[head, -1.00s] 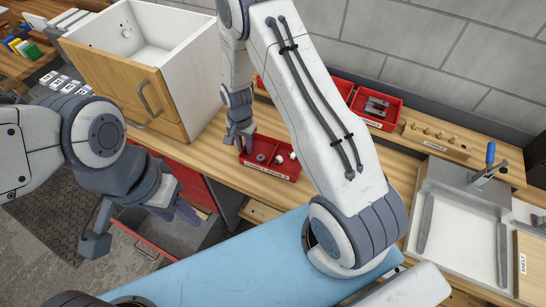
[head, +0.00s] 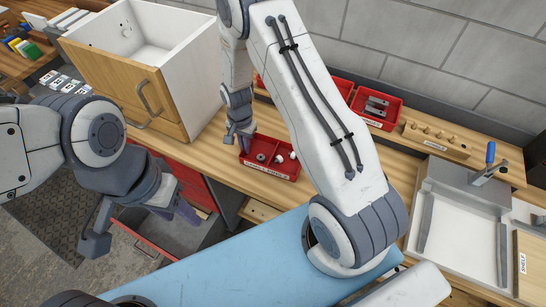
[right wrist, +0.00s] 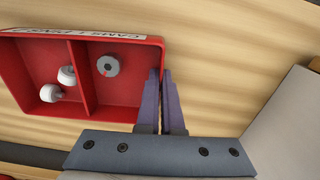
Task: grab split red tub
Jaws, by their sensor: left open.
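The split red tub (head: 284,173) sits on the wooden bench in the head view, below the end of my right arm. In the right wrist view the tub (right wrist: 120,116) shows a divider, a grey round part in one compartment and white parts in the other. My right gripper (right wrist: 161,72) has its purple fingers close together on either side of the tub's side wall, shut on it. It also shows in the head view (head: 240,145), at the tub's left end. My left gripper (head: 140,226) is open and empty, above the open drawer.
A white cabinet with a wooden door (head: 125,82) stands left of the tub. Another red bin (head: 376,108) and a wooden peg rack (head: 436,140) are behind my right arm. A white tray fixture (head: 459,225) is at the right. A blue surface (head: 215,262) lies in front.

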